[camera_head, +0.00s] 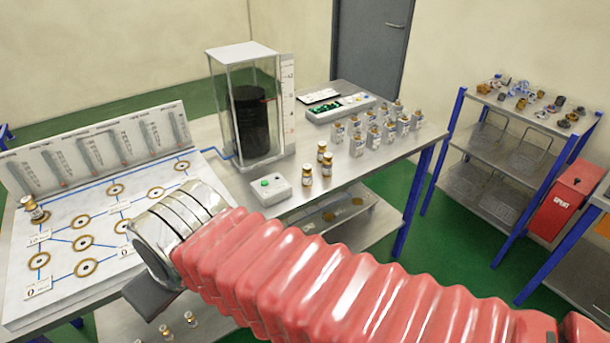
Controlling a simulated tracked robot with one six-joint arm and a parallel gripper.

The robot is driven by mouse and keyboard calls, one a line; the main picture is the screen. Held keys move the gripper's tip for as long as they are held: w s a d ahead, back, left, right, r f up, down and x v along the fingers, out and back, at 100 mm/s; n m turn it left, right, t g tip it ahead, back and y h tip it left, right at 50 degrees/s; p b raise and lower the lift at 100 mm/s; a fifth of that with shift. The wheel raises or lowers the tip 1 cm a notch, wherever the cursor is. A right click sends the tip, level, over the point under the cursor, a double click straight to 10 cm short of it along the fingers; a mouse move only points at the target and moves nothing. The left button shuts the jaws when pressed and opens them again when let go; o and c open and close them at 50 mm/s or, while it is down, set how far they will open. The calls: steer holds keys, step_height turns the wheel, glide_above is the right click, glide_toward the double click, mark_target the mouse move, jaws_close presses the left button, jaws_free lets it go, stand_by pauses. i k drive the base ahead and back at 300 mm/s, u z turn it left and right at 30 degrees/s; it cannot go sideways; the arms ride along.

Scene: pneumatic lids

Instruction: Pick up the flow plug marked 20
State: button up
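Several small flow plugs with brass-coloured bodies and pale bands are in view, but their numbers are too small to read, so I cannot tell which is marked 20. Three plugs stand on the bench (327,165) by the clear tank. One plug (35,211) sits at the left edge of the white flow board (60,297). More plugs (190,319) show low down, below the bench top. My gripper (148,299) is a dark shape at the end of my red arm, over the front of the board. Its fingertips are mostly hidden, and no plug shows in it.
A clear tank (278,140) with a dark cylinder stands behind the board. A grey box with a green button (265,188) is beside the three plugs. Several pale blocks with plugs (357,146) stand further right. A shelf rack (490,150) and red bin (567,203) are at right.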

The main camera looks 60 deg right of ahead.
mark_target(307, 173)
steer(key=i, duration=0.85)
steer(key=u, duration=0.05)
